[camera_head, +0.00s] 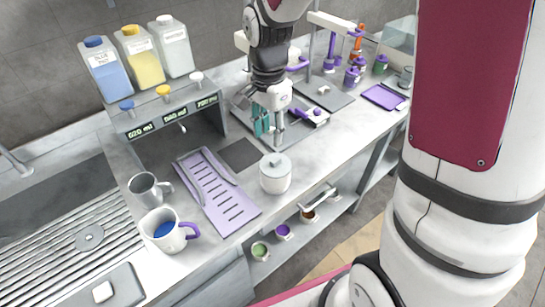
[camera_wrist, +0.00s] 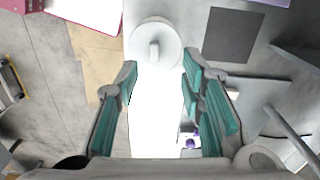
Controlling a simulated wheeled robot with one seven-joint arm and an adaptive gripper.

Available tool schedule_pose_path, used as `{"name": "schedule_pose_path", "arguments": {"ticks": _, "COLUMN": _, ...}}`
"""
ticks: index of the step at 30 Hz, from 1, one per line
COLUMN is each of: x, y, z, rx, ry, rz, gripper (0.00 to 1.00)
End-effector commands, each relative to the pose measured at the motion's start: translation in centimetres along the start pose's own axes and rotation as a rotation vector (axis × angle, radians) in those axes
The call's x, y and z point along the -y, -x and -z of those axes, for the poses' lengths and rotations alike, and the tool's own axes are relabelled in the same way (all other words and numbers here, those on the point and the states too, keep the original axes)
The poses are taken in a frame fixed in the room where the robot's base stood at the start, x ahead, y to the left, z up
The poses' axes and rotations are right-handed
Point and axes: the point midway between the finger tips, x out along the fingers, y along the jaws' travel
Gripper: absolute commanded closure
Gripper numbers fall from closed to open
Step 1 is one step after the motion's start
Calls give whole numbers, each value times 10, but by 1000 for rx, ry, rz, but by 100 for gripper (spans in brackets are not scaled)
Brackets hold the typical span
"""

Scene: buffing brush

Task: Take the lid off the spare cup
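The lidded white cup (camera_head: 275,180) stands upright on the counter, right of the purple slotted tray. Its round lid (camera_head: 275,161) with a small knob sits on top; I take this as the spare cup. In the wrist view the lid (camera_wrist: 152,32) shows from above with its bar-like knob, beyond the fingertips. My gripper (camera_head: 268,128) hangs pointing down behind the cup, apart from it. In the wrist view my gripper (camera_wrist: 160,78) is open, its teal-padded fingers wide apart with nothing between them.
A purple slotted tray (camera_head: 215,188) lies left of the cup. A grey metal cup (camera_head: 147,188) and a white mug (camera_head: 165,231) with a purple handle stand farther left. A dispenser (camera_head: 165,115) carries several bottles behind. Counter around the cup's right is clear.

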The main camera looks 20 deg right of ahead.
Motion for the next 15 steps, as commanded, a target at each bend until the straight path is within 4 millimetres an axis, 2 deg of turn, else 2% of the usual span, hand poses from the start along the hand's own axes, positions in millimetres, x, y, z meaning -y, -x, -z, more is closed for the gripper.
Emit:
{"name": "schedule_pose_path", "arguments": {"ticks": 3, "x": -1, "y": -22, "z": -1, "rx": 3, "ry": 2, "rz": -3, "gripper": 64}}
{"name": "schedule_pose_path", "arguments": {"ticks": 6, "x": -1, "y": -34, "z": 0, "rx": 1, "ry": 2, "rz": -2, "gripper": 64}}
{"name": "schedule_pose_path", "arguments": {"ticks": 15, "x": -6, "y": -54, "z": 1, "rx": 2, "ry": 2, "rz": -2, "gripper": 64}}
